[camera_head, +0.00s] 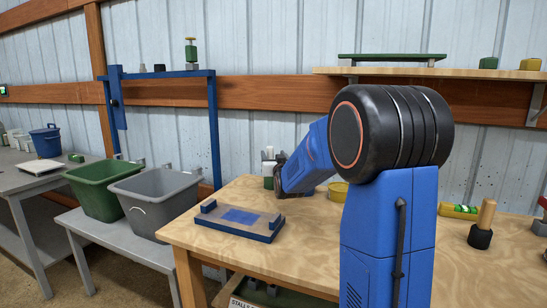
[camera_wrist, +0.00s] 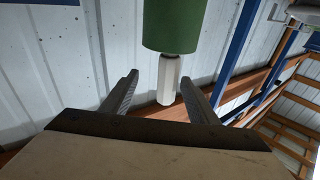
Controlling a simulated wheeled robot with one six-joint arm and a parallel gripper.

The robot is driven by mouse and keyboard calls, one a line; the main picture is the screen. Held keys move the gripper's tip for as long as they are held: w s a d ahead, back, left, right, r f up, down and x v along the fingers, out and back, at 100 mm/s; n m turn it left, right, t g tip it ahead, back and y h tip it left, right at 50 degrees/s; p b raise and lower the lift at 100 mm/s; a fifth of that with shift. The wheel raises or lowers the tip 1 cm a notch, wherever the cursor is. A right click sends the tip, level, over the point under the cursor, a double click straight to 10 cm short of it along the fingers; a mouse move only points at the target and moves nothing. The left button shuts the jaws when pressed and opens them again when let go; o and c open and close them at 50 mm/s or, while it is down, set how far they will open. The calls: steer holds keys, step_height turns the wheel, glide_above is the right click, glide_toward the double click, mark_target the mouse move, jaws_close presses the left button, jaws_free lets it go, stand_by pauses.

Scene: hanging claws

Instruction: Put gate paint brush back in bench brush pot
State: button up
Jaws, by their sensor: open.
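In the wrist view, my gripper (camera_wrist: 158,79) is open. A pale, faceted stem (camera_wrist: 169,84) shows between and beyond its two fingers, with no clear contact. The stem joins a wide green cylinder (camera_wrist: 175,24), cut off by the picture's top edge. In the head view, a green and pale object (camera_head: 268,182) stands at the bench's back edge beside my dark gripper end; it may be the same thing. My blue arm partly hides that area, and the fingertips are unclear there. I cannot tell for sure which thing is the paint brush or the brush pot.
The wooden bench (camera_head: 215,238) carries a blue-ended board (camera_head: 240,219) and a dark-based item with a wooden handle (camera_head: 486,215). Green (camera_head: 95,188) and grey (camera_head: 160,198) bins stand left. A blue frame (camera_head: 213,130) rises behind, with a green item (camera_head: 191,52) on top.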

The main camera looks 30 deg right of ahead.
stand_by(0.4)
steer(key=s+a+r, duration=0.1)
steer(key=s+a, duration=0.1)
steer(key=s, duration=0.5)
steer(key=shift+s+a+r, duration=0.2)
steer(key=shift+s, duration=0.1)
stand_by(0.6)
stand_by(0.5)
